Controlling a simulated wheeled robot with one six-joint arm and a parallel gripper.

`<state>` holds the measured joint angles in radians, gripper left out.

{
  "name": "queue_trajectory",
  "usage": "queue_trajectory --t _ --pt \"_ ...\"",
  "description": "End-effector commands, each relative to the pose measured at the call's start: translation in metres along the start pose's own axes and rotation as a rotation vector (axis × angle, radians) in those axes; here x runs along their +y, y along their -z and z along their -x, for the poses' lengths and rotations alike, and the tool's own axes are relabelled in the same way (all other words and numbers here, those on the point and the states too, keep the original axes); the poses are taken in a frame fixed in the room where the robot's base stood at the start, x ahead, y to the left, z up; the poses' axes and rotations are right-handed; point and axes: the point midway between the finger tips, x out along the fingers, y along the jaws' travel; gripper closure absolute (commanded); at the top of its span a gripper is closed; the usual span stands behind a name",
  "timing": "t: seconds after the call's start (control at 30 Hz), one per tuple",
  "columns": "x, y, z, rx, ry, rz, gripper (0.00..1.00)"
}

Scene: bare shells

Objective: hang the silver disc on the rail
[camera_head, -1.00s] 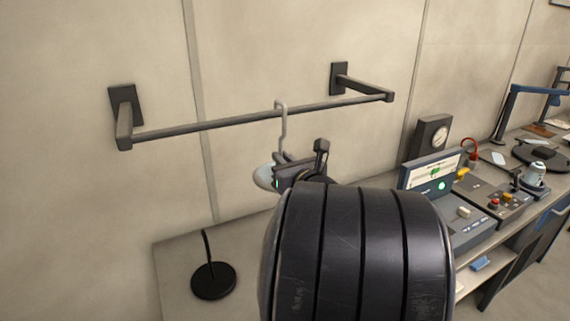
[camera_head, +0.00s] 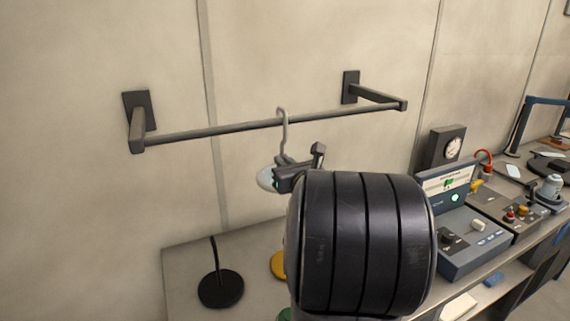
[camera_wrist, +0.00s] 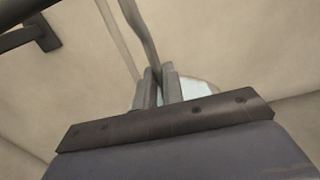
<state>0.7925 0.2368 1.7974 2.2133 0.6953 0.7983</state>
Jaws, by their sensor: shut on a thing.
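The silver disc (camera_head: 266,178) has a grey hooked stem (camera_head: 284,133) rising from it. The top of the hook reaches the rail (camera_head: 225,129), a dark horizontal bar on two wall brackets, and seems to curve over it; whether it bears on the bar I cannot tell. My gripper (camera_head: 285,172) is shut on the disc's stem just above the disc, below the rail. In the wrist view my gripper (camera_wrist: 158,88) pinches the stem (camera_wrist: 142,35), with a pale part of the disc (camera_wrist: 196,90) behind the fingers. My arm hides part of the scene.
A workbench (camera_head: 185,262) runs below the rail. A black stand (camera_head: 221,288) is on its left part, with a yellow disc (camera_head: 278,265) partly hidden by my arm. A control panel (camera_head: 465,230) and a gauge box (camera_head: 447,148) stand to the right.

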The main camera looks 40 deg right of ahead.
Motion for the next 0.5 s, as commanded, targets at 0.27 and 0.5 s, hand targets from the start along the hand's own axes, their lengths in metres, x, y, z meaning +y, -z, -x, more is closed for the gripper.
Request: queue_trajectory --t 0.27,0.5 --pt "0.0 0.0054 0.0001 -0.001 0.0 0.001 1.0" --pt "0.0 0.0051 0.0001 -0.001 0.0 0.0 0.9"
